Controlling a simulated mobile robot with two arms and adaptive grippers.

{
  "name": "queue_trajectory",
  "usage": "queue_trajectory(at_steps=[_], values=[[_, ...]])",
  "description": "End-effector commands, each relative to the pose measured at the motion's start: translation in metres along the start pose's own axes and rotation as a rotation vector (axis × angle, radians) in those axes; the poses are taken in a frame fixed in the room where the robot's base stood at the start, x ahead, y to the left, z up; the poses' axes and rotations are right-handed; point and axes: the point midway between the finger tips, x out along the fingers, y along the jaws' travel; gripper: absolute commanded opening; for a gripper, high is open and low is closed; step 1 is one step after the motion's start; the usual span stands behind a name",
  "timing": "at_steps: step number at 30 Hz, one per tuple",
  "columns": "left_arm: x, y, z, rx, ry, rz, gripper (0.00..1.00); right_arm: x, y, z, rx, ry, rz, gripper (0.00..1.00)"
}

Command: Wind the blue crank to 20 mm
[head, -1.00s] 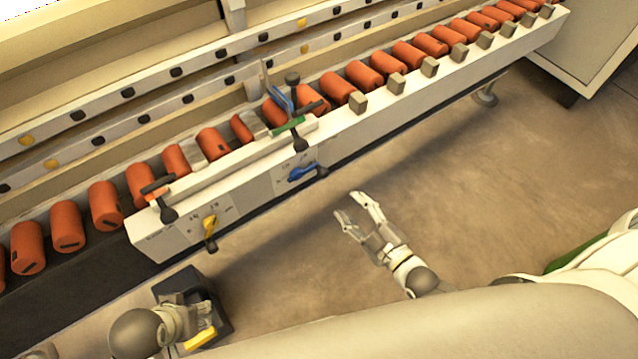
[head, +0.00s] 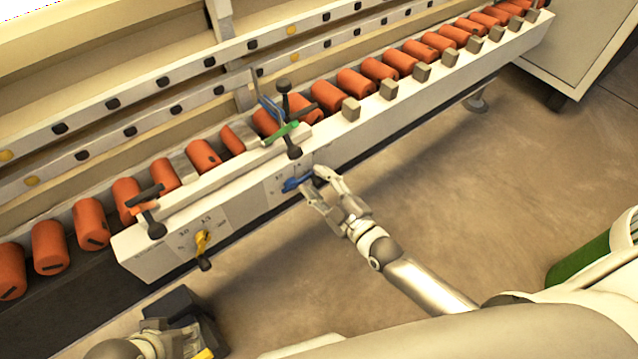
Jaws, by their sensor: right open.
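The blue crank (head: 294,184) sits on the front face of the washer's pale control box, below the green handle. Its right end is partly hidden by my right gripper (head: 312,186). My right gripper is open, its fingers on either side of the crank's right end; I cannot tell whether they touch it. Scale marks near the crank are too small to read. My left gripper (head: 185,343) is at the bottom left, partly cut off by the frame, near a yellow part; its finger state is unclear.
A yellow crank (head: 202,242) is on the same box to the left. A green handle (head: 280,133) and black knobs stand above. Orange rollers (head: 208,155) line the conveyor. A dark box (head: 185,308) stands at the lower left.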

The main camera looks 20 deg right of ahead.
Motion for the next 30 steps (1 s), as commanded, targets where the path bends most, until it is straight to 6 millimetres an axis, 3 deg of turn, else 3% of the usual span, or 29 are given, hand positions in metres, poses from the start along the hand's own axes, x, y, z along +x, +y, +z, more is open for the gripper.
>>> queue_trajectory(at_steps=[8,18,30], values=[[0.0002,0.0,0.0,0.0,0.0,0.0,0.4,0.0018,0.0001,-0.0001,0.0,0.0,0.0,0.44],[0.0003,0.0001,-0.0001,0.0,0.0,0.0,0.4,0.0016,0.0001,-0.0001,0.0,0.0,0.0,0.01],[-0.0003,0.0001,-0.0003,0.0,0.0,0.0,0.4,0.0016,-0.0023,0.0021,0.067,0.001,0.0,0.0]])
